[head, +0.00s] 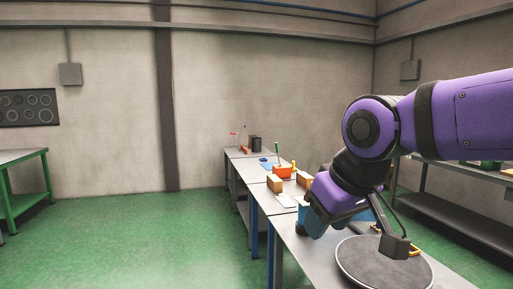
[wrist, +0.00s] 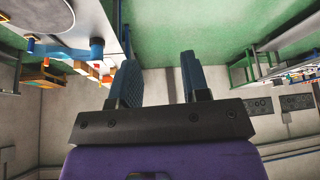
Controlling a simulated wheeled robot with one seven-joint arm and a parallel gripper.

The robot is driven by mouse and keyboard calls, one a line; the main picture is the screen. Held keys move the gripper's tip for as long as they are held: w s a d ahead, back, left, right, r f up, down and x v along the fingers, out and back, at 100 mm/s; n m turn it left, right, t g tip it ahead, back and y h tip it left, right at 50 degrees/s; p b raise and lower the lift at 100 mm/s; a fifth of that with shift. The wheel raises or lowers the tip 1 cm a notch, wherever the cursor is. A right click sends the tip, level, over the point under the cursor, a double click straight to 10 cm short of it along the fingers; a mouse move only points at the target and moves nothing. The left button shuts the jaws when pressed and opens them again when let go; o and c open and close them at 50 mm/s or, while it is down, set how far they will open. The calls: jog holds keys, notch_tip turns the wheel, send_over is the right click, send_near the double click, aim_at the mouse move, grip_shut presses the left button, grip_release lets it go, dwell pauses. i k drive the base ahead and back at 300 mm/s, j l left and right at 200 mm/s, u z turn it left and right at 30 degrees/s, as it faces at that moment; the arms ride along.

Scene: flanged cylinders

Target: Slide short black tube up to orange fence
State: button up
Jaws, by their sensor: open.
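A small dark cylinder (head: 255,142), which looks like the short black tube, stands on the far end of the row of tables in the head view. A low red-orange strip (head: 244,150), possibly the orange fence, is just left of it; whether they touch is too small to tell. My gripper (head: 311,224) is far from both, over the near table's left edge in the head view. In the wrist view my gripper (wrist: 160,61) has its two blue-grey fingers apart, with nothing between them. The tube and fence cannot be made out in the wrist view.
A round grey turntable (head: 372,262) lies on the near table. Tan boxes (head: 274,184) and an orange bin (head: 283,171) stand farther along the row. A blue flanged part (wrist: 82,49) is near the turntable. Green floor left of the tables is clear.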

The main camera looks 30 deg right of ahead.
aim_at(255, 142)
jog(key=l+z, duration=0.15)
jog(key=z, duration=1.45)
jog(key=i+l+z, duration=0.4)
jog(key=l, duration=0.3)
jog(key=i+l+z, duration=0.25)
jog(key=l+z, duration=0.15)
jog(key=l, duration=0.25)
jog(key=i+l+z, duration=0.5)
jog(key=i, duration=0.45)
jog(key=i+l, duration=0.25)
jog(key=i, duration=0.35)
jog(key=i+l+z, duration=0.15)
jog(key=i, duration=0.45)
jog(key=i+u, duration=0.5)
jog(key=i+l+u, duration=0.2)
jog(key=i+u, duration=0.3)
jog(key=i+j+u, duration=0.15)
jog(key=i+u, duration=0.3)
jog(key=i+j+u, duration=0.1)
jog(key=i+u, duration=0.15)
jog(key=u, duration=0.25)
jog(key=i+l+u, duration=0.1)
jog(key=i+u, duration=0.6)
jog(key=i, duration=3.1)
